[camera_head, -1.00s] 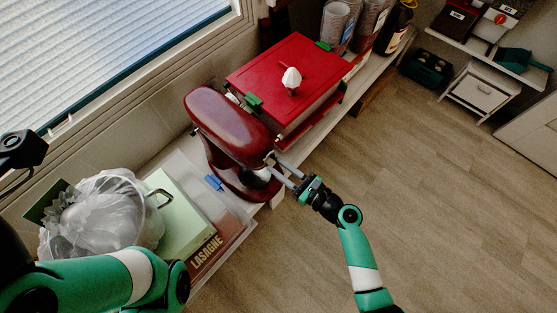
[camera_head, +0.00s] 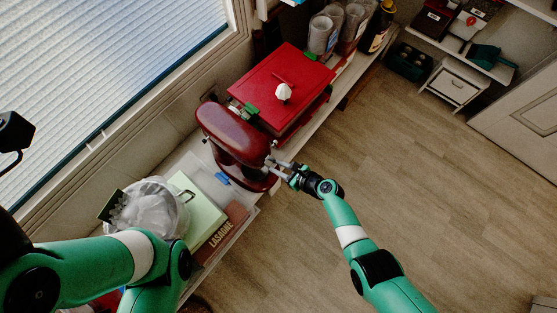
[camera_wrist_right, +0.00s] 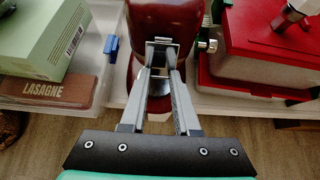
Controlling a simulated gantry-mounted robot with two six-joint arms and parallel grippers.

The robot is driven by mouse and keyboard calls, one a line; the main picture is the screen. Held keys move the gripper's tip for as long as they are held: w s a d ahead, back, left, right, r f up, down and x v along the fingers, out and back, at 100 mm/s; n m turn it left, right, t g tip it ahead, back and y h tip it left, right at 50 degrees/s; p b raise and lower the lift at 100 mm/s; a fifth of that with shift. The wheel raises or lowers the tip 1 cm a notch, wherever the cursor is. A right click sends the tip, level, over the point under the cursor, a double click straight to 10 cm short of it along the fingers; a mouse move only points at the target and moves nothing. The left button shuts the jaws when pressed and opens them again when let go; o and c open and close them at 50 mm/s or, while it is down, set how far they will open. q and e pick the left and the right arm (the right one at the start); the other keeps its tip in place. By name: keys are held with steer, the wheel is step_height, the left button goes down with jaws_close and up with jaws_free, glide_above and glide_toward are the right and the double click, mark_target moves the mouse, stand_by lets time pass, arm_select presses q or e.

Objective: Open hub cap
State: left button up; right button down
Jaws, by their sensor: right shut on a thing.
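The dark red stand mixer (camera_head: 232,130) stands on the shelf, its head's front end facing my right arm. It also shows in the right wrist view (camera_wrist_right: 165,14). The small silver hub cap (camera_wrist_right: 162,41) is at the front of the mixer head, between my fingertips. My right gripper (camera_head: 272,162) is shut on the hub cap; its fingers converge there in the right wrist view (camera_wrist_right: 161,52). The fingers partly hide the cap, and I cannot tell how far it is open. My left arm is at lower left in the head view; its gripper is not in view.
A red-lidded box (camera_head: 284,80) with a white-topped item stands beside the mixer. A green box (camera_head: 197,213), a lasagne box (camera_head: 229,223) and a bag-lined bin (camera_head: 150,210) are on the other side. The wooden floor (camera_head: 430,190) to the right is clear.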

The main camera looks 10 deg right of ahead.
stand_by(0.3)
steer(key=c, duration=0.6)
jaws_free()
steer(key=shift+c, duration=0.2)
steer(key=shift+r, duration=0.1)
steer(key=shift+s+d+r+p, duration=0.2)
steer(key=shift+r+p, duration=0.1)
steer(key=shift+p, duration=0.2)
steer(key=p+v, duration=0.7)
steer(key=v, duration=0.3)
steer(key=shift+s+d, duration=0.2)
steer(key=shift+s, duration=0.15)
steer(key=shift+r, duration=0.1)
